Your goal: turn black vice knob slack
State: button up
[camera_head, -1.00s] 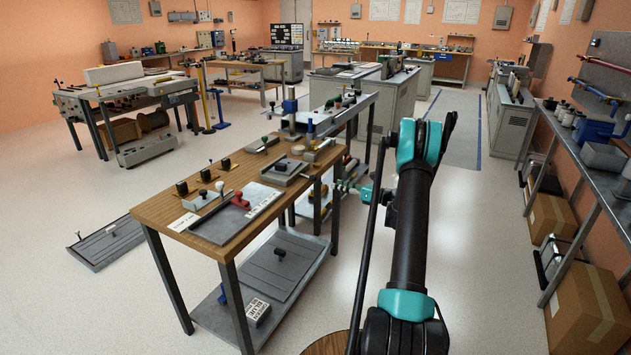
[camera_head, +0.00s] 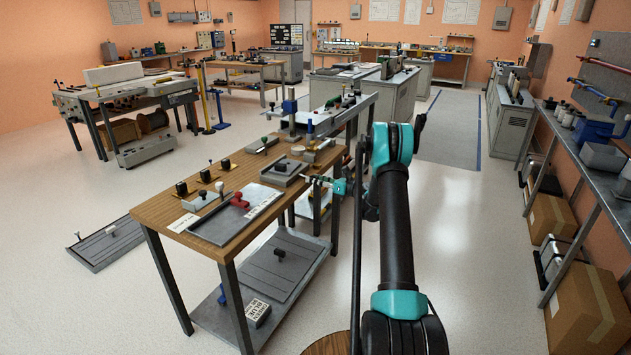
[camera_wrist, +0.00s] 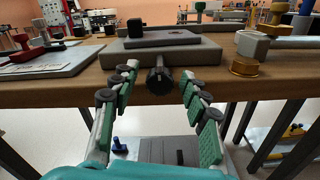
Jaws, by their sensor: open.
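The black vice knob (camera_wrist: 159,80) sits at the front end of a short shaft from the grey vice (camera_wrist: 160,50), just in front of the wooden bench's edge in the wrist view. My gripper (camera_wrist: 160,82) is open, with one green-padded finger on each side of the knob; I cannot tell whether either finger touches it. In the head view the grey vice (camera_head: 286,171) lies near the bench's right edge, and my gripper (camera_head: 320,182) reaches it from the right. The knob is too small to make out there.
The wooden bench (camera_head: 180,246) also holds a grey plate with a red clamp (camera_head: 239,200) and several black knobs. A brass knob (camera_wrist: 245,66) stands right of the vice. A lower shelf (camera_head: 279,262) lies beneath.

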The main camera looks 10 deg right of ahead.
grip_shut()
